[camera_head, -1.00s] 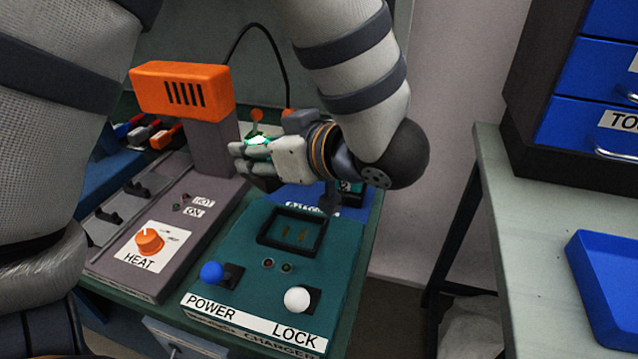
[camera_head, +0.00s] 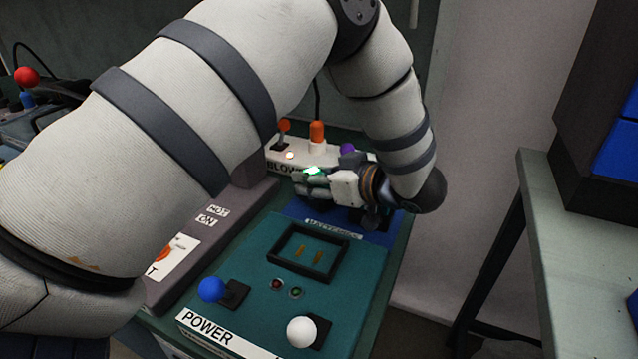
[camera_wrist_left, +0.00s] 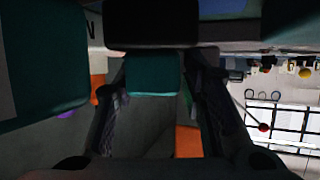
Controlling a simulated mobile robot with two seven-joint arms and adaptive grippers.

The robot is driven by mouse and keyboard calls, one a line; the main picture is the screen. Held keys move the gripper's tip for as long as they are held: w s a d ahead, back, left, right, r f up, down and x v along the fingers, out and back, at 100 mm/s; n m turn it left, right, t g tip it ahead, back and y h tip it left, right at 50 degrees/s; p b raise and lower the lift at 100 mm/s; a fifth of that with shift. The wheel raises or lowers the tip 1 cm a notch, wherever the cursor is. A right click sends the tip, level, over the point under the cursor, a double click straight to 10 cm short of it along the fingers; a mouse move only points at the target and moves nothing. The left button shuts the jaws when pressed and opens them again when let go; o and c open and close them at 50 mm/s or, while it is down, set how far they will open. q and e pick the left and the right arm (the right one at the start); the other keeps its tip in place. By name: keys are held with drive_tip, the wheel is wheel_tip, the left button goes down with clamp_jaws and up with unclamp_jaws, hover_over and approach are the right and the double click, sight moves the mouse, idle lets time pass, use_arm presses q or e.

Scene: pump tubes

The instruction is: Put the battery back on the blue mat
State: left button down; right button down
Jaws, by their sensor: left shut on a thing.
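My left gripper (camera_head: 314,184) hangs over the back of the bench, near the blue mat (camera_head: 300,212) with its "BATTERIES" label, behind the teal charger. Its fingers are shut on the battery, which they mostly hide in the head view; a bright green spot shows at the fingers. In the left wrist view a teal and black block, the battery (camera_wrist_left: 153,76), sits between the two dark fingers (camera_wrist_left: 155,95). I cannot tell whether it touches the mat. A dark object stands on the mat beside my wrist, partly hidden. My right gripper is not in view.
The teal charger (camera_head: 240,275) has an empty black-framed slot (camera_head: 308,250), a blue knob (camera_head: 212,290) and a white knob (camera_head: 301,332). A white blower box (camera_head: 282,157) stands behind the mat. A pale table (camera_head: 560,230) is at the right, across a gap.

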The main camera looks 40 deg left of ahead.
use_arm(q)
drive_tip(key=shift+f, duration=0.55)
drive_tip(key=shift+r, duration=0.15)
drive_tip(key=c, duration=1)
unclamp_jaws()
drive_tip(key=v, duration=1.2)
